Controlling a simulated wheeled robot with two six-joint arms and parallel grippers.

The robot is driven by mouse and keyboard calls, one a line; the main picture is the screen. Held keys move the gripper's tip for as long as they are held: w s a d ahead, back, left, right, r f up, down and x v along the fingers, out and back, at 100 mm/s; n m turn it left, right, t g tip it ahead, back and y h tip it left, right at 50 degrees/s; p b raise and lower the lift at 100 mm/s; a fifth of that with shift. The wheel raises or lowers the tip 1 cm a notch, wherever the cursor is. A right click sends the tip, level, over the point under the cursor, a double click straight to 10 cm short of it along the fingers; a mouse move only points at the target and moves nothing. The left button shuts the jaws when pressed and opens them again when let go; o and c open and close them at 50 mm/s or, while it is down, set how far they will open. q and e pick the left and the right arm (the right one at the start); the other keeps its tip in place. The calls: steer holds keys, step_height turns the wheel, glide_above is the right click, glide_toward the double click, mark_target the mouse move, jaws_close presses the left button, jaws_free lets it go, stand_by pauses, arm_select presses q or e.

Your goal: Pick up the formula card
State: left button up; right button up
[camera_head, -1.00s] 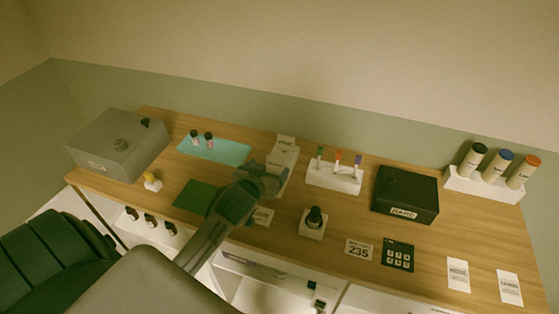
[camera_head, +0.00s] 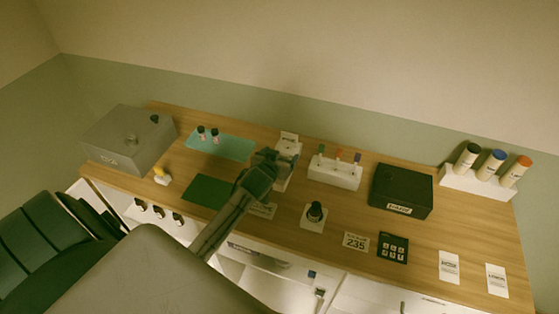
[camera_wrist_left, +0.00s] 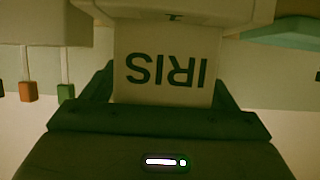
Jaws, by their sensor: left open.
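A pale card printed "IRIS" (camera_wrist_left: 168,66) hangs upside down in the left wrist view, below a white block (camera_wrist_left: 180,10). I take it as the formula card, though its full text is not readable. My left gripper (camera_wrist_left: 165,95) is open, with one dark finger on each side of the card; whether they touch it I cannot tell. In the head view, the left gripper (camera_head: 270,158) is at the white stand (camera_head: 289,142) at the back middle of the table and covers part of it. The right gripper is not in view.
Left of the arm are a green mat (camera_head: 206,190), a teal tray (camera_head: 225,145) and a grey box (camera_head: 128,140). Right of it are a white rack with coloured vials (camera_head: 335,178), a dark bottle on a block (camera_head: 315,213) and a black box (camera_head: 401,190). Small cards lie at the front right.

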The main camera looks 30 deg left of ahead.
arm_select(q)
steer(key=shift+c, duration=0.4)
steer(key=c, duration=1)
steer(key=shift+o, duration=0.2)
steer(key=shift+r, duration=0.1)
